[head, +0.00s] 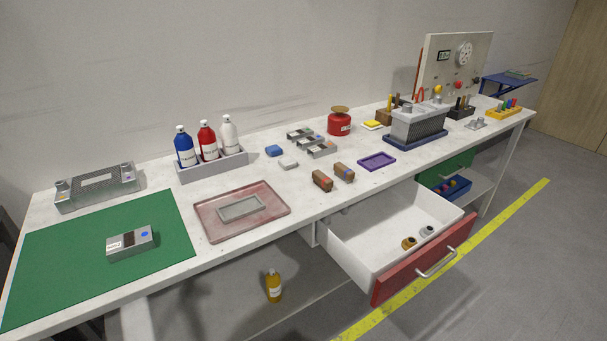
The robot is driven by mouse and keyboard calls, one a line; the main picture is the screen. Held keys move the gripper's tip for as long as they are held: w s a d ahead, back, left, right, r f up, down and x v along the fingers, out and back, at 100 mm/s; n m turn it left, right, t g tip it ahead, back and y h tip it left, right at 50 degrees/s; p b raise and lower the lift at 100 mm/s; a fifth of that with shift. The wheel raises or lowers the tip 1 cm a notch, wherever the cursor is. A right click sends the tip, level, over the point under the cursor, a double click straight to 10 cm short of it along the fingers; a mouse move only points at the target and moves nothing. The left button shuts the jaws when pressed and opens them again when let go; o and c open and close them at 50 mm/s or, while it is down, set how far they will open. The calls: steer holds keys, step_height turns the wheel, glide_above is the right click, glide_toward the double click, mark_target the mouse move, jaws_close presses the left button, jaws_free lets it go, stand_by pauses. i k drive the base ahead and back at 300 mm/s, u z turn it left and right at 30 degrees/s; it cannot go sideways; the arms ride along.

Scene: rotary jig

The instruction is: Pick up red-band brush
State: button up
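Two small brown block-shaped items, which look like brushes, lie side by side near the front edge of the bench, behind the open drawer. The left one (322,180) shows reddish colour at its front end. The right one (344,173) also has a small dark or reddish mark on its front end. They are too small here to tell for sure which has a red band. My gripper is not in view.
The white workbench (283,228) has an open red-fronted drawer (425,262) jutting out below the brushes. A purple tray (377,161) lies to their right, a pink tray (243,236) to their left. Metal brackets (313,143) and a red can (339,124) stand behind.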

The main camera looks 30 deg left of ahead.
mark_target(321, 180)
steer(key=u, duration=0.45)
steer(key=i, duration=0.9)
steer(key=u, duration=0.75)
steer(key=i, duration=0.35)
steer(key=u, duration=0.15)
steer(key=k, duration=0.9)
steer(key=u, duration=0.2)
steer(key=i, duration=0.9)
steer(key=z, duration=0.1)
